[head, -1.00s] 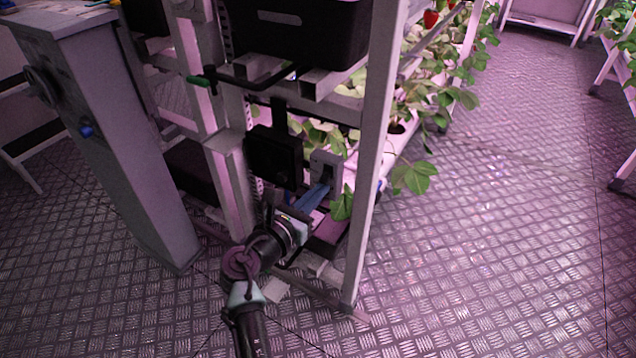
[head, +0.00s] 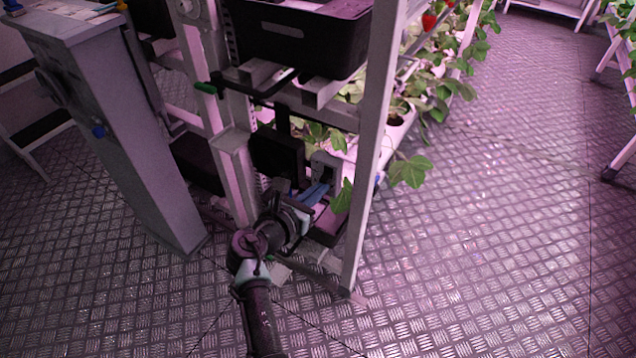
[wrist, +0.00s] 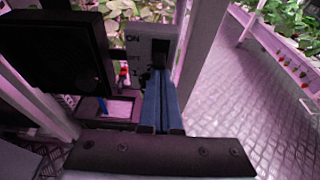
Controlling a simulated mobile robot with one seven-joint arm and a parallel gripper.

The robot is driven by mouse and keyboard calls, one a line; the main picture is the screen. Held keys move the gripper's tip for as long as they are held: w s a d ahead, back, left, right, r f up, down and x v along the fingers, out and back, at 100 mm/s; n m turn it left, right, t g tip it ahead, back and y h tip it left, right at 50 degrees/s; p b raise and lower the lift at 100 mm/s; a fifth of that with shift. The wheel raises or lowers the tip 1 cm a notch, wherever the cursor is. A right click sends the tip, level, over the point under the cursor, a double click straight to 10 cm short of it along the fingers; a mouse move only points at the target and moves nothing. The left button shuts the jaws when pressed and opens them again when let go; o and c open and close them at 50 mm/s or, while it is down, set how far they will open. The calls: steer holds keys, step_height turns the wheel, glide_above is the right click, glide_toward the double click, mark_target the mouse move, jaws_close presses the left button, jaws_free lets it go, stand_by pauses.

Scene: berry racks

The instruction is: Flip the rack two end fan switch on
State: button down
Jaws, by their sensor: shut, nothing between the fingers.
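The fan switch is a small pale box with a dark rocker (wrist: 160,48) and "ON" printed at its upper left, mounted low on the end of the rack. In the head view the switch box (head: 325,167) sits right of a black square unit. My gripper (wrist: 159,75) is shut and empty, its blue fingers pointing at the lower part of the rocker. The fingertips look at or very near the rocker; I cannot tell if they touch. In the head view my gripper (head: 326,186) is just below the box. The fingers partly hide the rocker, so its position is unclear.
The black square unit (wrist: 55,50) stands close left of the switch. A white rack post (head: 371,160) rises close on the right, with leaves (head: 410,171) beyond it. A black crate (head: 300,38) sits above. A grey pedestal (head: 130,140) stands left. Floor at right is clear.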

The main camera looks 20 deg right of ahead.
mark_target(325, 178)
steer(key=shift+r+g+y+p, duration=0.45)
steer(key=shift+r+p, duration=0.25)
steer(key=shift+p, duration=1.6)
steer(key=g+y+p, duration=0.1)
steer(key=p, duration=0.3)
steer(key=shift+r+y+p, duration=0.25)
steer(key=shift+r+p, duration=0.15)
steer(key=shift+s+f+b, duration=0.1)
steer(key=shift+f+b, duration=0.2)
steer(key=shift+f, duration=0.1)
steer(key=shift+r, duration=0.1)
steer(key=shift+r+p, duration=0.8)
steer(key=shift+p, duration=0.1)
